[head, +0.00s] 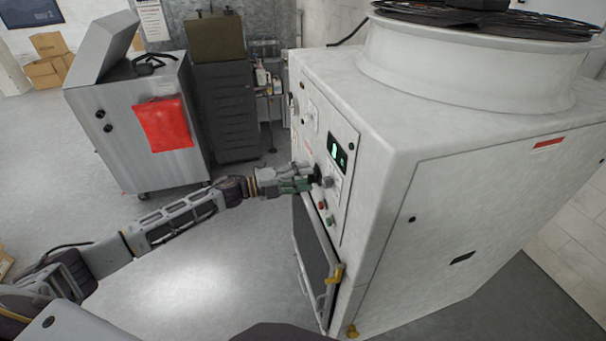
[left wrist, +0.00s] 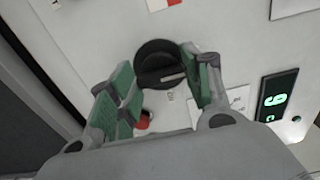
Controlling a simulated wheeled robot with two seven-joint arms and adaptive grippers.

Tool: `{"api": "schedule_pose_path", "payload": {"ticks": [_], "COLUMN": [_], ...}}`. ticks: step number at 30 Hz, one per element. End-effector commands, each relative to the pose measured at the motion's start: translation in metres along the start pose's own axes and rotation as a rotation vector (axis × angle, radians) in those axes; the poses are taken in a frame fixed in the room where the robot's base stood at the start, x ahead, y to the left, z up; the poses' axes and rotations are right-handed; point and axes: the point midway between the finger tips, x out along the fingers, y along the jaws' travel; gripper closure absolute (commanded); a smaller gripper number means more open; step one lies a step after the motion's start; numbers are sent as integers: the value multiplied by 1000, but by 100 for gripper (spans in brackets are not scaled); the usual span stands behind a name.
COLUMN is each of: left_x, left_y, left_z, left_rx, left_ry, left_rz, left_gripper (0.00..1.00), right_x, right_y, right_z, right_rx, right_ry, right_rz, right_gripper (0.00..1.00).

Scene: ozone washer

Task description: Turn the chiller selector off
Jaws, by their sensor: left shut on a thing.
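The chiller (head: 450,200) is the large white cabinet on the right in the head view. Its control panel faces left. The chiller selector is a round black knob (left wrist: 158,62) with a light pointer line, which lies roughly sideways in the left wrist view. In the head view the dark knob (head: 317,173) shows at the fingertips. My left gripper (head: 300,182) reaches the panel from the left. In the left wrist view its green-padded fingers (left wrist: 160,88) stand on either side of the knob, shut on it. The selector's markings are mostly hidden. My right gripper is out of view.
A lit green display (head: 337,153) sits beside the selector, with red (head: 321,205) and green (head: 329,220) buttons below. A grille door with a yellow latch (head: 335,273) is under the panel. A metal cabinet with a red sheet (head: 165,124) stands left; floor between is clear.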

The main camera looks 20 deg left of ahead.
Motion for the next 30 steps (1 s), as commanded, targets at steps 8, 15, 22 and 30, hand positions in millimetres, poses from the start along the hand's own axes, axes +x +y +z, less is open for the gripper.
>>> {"api": "schedule_pose_path", "payload": {"ticks": [8,15,22,30], "left_x": [0,0,0,0], "left_y": [0,0,0,0], "left_z": [1,1,1,0], "left_rx": [-26,-26,-25,-25], "left_ry": [-3,-3,-2,-1], "left_rz": [0,0,0,0], "left_gripper": [75,75,29,29], "right_x": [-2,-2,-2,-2], "right_y": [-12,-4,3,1], "right_z": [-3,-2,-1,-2], "right_rx": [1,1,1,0], "right_ry": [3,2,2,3], "right_rz": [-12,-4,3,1], "right_gripper": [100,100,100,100]}}
